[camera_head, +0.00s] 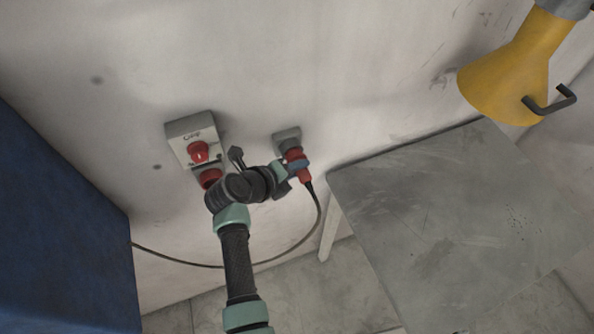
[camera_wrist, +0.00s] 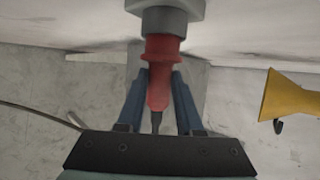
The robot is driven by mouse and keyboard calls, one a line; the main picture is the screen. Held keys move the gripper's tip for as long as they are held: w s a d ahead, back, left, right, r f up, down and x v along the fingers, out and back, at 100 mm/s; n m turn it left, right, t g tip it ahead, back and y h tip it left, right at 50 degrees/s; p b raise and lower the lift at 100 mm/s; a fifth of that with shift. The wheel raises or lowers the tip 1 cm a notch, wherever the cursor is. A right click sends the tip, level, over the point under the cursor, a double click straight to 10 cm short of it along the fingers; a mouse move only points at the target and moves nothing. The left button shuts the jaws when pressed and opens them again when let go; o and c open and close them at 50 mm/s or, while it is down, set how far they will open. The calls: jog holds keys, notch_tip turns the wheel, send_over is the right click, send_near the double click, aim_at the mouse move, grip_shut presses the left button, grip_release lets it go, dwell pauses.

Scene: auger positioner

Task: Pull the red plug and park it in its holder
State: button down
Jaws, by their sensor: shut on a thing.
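The red plug (camera_head: 295,155) is at a small grey wall fitting (camera_head: 286,136), its upper end against the fitting's underside. In the wrist view the red plug (camera_wrist: 162,50) points up into the grey round collar (camera_wrist: 165,20); how deep it sits is hidden. My gripper (camera_head: 298,167) is shut on the plug's lower body, with blue fingers on both sides in the wrist view (camera_wrist: 160,82). A black cable (camera_head: 313,193) leaves the plug's lower end. I cannot tell whether this fitting is the socket or the holder.
Left of it, a grey wall box (camera_head: 192,130) carries a red knob (camera_head: 198,152) and a red part (camera_head: 210,177) below, partly behind my arm. A blue cabinet (camera_head: 60,220) stands left. A grey tabletop (camera_head: 450,220) and yellow funnel (camera_head: 510,75) are right. The cable hangs in a loop.

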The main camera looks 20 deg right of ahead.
jog(key=shift+w+b, duration=0.6)
jog(key=shift+w, duration=0.45)
jog(key=shift+c, duration=2.4)
grip_release()
jog(key=shift+a, duration=0.1)
jog(key=b+v, duration=0.1)
jog(key=v, duration=1.2)
jog(key=shift+b, duration=0.35)
